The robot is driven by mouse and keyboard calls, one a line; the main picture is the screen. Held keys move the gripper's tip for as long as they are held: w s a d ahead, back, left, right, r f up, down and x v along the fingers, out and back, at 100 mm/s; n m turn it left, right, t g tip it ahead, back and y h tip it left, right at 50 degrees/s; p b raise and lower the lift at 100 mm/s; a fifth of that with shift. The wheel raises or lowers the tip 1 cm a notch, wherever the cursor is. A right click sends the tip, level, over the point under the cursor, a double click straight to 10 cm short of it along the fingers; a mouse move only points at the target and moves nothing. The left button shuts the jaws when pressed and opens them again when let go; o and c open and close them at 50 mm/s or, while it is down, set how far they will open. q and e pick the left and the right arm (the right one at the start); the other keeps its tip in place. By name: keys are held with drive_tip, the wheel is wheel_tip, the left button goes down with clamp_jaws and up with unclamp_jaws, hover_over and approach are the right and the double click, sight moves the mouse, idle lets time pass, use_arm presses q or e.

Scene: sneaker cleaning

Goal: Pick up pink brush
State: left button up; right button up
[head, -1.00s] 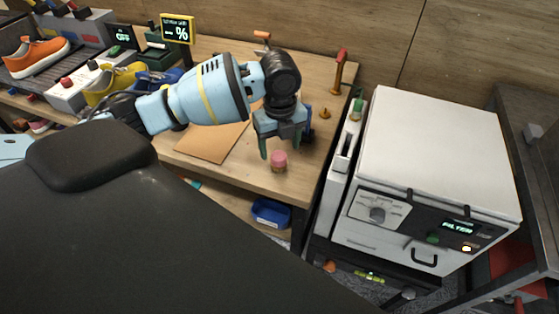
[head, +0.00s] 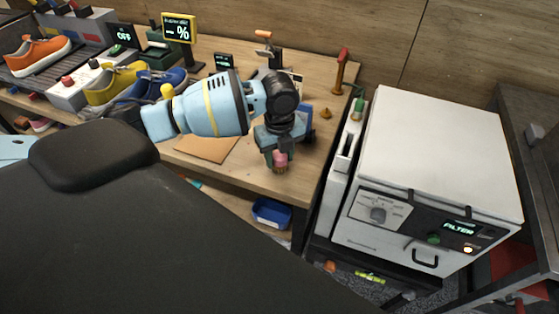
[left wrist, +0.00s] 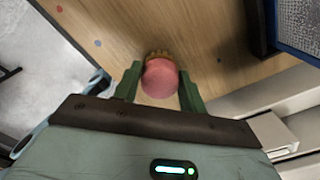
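The pink brush (head: 280,158) has a round pink top and tan bristles below. It is by the front edge of the wooden table, near its right end. My left gripper (head: 280,162) is over it, pointing down, with one finger on each side of the pink top. The left wrist view shows the brush (left wrist: 160,78) between the green fingers of my left gripper (left wrist: 161,80), which appear closed against its sides. Whether the bristles touch the table is hard to tell. My right gripper is not in view.
A white machine (head: 440,150) with a FILTER display stands right of the table (head: 240,180). A brown mat (head: 207,149) lies left of the gripper. Sneakers, including a blue one (head: 160,82), stand at the left. A blue tray (head: 271,213) is below the table.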

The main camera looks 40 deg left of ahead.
sight(279, 156)
use_arm(q)
drive_tip(key=c, duration=0.5)
drive_tip(key=shift+o, duration=0.2)
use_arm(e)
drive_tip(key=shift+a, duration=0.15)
